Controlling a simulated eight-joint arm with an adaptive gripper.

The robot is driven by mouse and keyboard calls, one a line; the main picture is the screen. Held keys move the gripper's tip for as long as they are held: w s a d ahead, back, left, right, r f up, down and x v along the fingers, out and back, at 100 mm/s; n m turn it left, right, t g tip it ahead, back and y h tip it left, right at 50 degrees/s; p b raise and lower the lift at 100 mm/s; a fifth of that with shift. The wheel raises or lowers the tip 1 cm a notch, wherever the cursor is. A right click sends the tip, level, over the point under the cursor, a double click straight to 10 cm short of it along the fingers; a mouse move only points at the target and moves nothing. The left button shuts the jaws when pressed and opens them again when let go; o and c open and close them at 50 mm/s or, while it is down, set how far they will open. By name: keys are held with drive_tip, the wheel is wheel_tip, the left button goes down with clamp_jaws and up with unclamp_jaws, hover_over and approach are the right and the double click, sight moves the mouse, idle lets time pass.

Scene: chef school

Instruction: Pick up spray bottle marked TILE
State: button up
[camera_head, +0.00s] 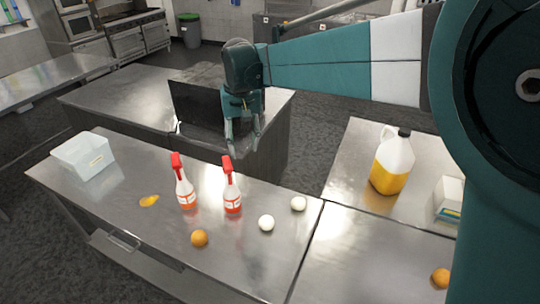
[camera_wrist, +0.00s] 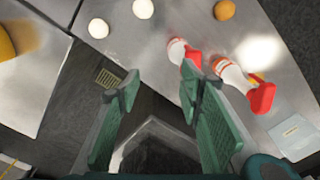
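Two white spray bottles with red trigger tops and orange-red lower parts stand upright on the steel table: a left bottle (camera_head: 185,192) and a right bottle (camera_head: 231,194). Their label lettering is too small to read, so I cannot tell which is marked TILE. In the wrist view, the head view's right bottle (camera_wrist: 178,52) is beside the right finger, and the left bottle (camera_wrist: 238,78) is farther right. My gripper (camera_head: 243,138) is open and empty, above and behind the bottles beyond the table's far edge. Its spread green fingers also show in the wrist view (camera_wrist: 160,82).
Two white balls (camera_head: 266,222) (camera_head: 298,203) and an orange (camera_head: 199,238) lie near the bottles. A yellow-orange item (camera_head: 149,200) lies left of them. A pale bin (camera_head: 84,156) stands at the left end. A jug (camera_head: 392,165) stands on the right table.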

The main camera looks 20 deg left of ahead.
sight(226, 159)
drive_tip(key=shift+n, duration=0.3)
drive_tip(key=a, duration=0.2)
drive_tip(key=s+a+f, duration=0.1)
drive_tip(key=a, duration=0.1)
drive_tip(key=s+a+f+p, duration=0.1)
drive_tip(key=a, duration=0.1)
drive_tip(key=shift+a+f, duration=0.1)
drive_tip(key=shift+f, duration=0.15)
wheel_tip(226, 159, down, 5)
drive_tip(key=shift+r, duration=0.2)
drive_tip(key=shift+f, duration=0.3)
drive_tip(key=shift+f, duration=0.15)
drive_tip(key=shift+f, duration=1.15)
drive_tip(key=shift+f, duration=0.15)
drive_tip(key=shift+s+f, duration=0.1)
drive_tip(key=shift+f, duration=2.35)
